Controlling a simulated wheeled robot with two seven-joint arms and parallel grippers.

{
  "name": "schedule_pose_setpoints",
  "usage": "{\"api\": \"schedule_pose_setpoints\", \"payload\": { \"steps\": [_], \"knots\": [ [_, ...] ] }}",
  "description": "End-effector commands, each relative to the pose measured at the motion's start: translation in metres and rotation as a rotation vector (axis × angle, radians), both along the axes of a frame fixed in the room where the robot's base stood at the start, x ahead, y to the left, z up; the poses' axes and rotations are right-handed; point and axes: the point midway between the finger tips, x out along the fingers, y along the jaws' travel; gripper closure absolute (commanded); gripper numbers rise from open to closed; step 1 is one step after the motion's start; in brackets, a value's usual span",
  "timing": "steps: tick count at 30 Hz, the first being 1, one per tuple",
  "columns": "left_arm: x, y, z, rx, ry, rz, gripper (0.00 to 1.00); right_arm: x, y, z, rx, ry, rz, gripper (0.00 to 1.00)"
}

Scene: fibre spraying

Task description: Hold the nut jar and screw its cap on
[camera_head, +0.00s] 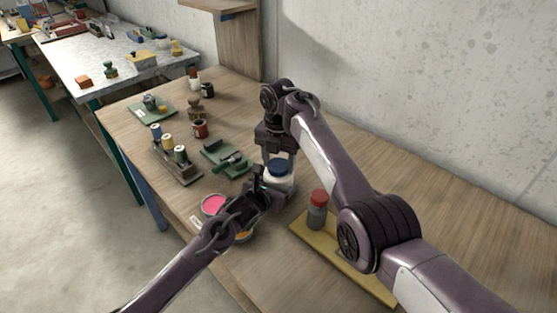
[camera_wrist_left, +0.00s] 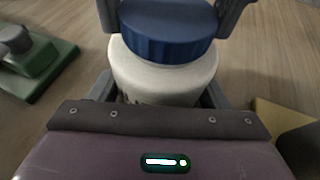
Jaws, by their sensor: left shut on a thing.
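The nut jar (camera_head: 278,184) is white and stands upright on the wooden table; it fills the middle of the left wrist view (camera_wrist_left: 165,75). Its blue cap (camera_head: 279,167) sits on top of the jar, also seen in the left wrist view (camera_wrist_left: 168,35). How far it is threaded cannot be seen. My left gripper (camera_head: 265,187) is shut on the jar's body from the front left. My right gripper (camera_head: 279,162) reaches down from above, one finger on each side of the cap. Whether those fingers press on it is not clear.
A pink-topped tin (camera_head: 213,205) stands just left of my left gripper. A green fixture (camera_head: 226,159) and a rack of spools (camera_head: 177,165) lie further left. A red-capped bottle (camera_head: 318,209) stands on a yellow board (camera_head: 335,262) to the right. The table's back right is clear.

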Motion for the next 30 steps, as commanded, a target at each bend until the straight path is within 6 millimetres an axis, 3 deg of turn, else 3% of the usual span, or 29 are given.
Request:
{"api": "schedule_pose_setpoints", "payload": {
  "steps": [1,4,8,11,24,30],
  "knots": [
    [0.0002,0.0004,0.0,0.0,0.0,0.001,0.94,0.0001,-0.0001,0.0002,0.0,0.0,0.0,0.6],
    [0.0002,0.0004,0.0,0.0,0.0,0.001,0.94,0.0001,-0.0001,0.0003,0.0,0.0,0.0,0.73],
    [0.0002,0.0004,0.0,0.0,0.0,0.001,0.94,0.0001,0.0,0.0003,0.0,0.0,-0.034,0.75],
    [0.0002,0.0004,0.0,0.0,0.0,0.001,0.94,0.0,0.0,0.0002,0.0,0.0,-0.175,0.75],
    [0.0002,0.0005,-0.0001,0.0,0.0,0.001,0.94,-0.0003,0.0006,-0.0005,0.0,0.0,-1.402,0.75],
    [0.0002,0.0005,-0.0002,0.0,0.0,0.001,0.94,-0.0003,0.0007,-0.0006,0.0,-0.001,-1.85,0.75]
  ]
}}
